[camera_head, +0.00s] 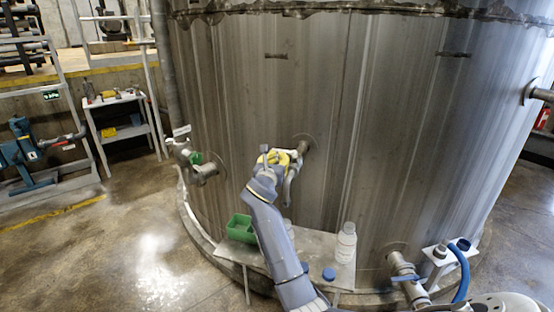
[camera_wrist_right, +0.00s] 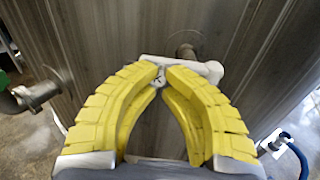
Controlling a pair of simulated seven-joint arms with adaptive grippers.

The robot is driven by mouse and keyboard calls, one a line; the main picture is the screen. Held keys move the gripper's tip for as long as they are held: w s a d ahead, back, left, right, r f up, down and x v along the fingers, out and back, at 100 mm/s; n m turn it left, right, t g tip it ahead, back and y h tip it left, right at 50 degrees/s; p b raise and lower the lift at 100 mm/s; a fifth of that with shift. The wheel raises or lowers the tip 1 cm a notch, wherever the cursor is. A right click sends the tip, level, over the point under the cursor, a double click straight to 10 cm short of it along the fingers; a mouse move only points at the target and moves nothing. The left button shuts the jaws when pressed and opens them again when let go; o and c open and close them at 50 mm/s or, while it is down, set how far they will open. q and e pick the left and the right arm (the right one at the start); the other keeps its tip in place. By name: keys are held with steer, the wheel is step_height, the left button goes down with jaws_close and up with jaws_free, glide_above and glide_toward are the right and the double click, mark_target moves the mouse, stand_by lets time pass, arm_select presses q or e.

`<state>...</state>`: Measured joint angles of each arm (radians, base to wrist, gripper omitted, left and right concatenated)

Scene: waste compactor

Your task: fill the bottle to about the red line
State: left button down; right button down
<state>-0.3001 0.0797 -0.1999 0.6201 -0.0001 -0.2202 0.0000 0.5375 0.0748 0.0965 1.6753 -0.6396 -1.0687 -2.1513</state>
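My right gripper (camera_head: 290,157) is at a tap on the tank wall. In the right wrist view its yellow fingers (camera_wrist_right: 160,72) come together at the tips on a pale tap handle (camera_wrist_right: 208,70), with a small grey part between them. A clear bottle with a white cap (camera_head: 346,243) stands upright on the small shelf (camera_head: 312,246) below and right of the tap. A pale, bottle-like shape (camera_head: 289,229) shows partly behind my right arm, under the tap. I cannot make out a red line or a liquid level. My left gripper is not in view.
A green box (camera_head: 241,228) and a blue cap (camera_head: 328,274) are on the shelf. Other pipe fittings stick out at left (camera_head: 204,171) and lower right (camera_head: 402,268). A blue hose (camera_head: 463,272) hangs from a white bracket at right. The left floor is mostly clear.

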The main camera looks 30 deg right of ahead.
steer(key=shift+r, duration=0.1)
steer(key=w+v, duration=0.1)
steer(key=v, duration=1.3)
steer(key=shift+a, duration=0.4)
steer(key=shift+s, duration=0.1)
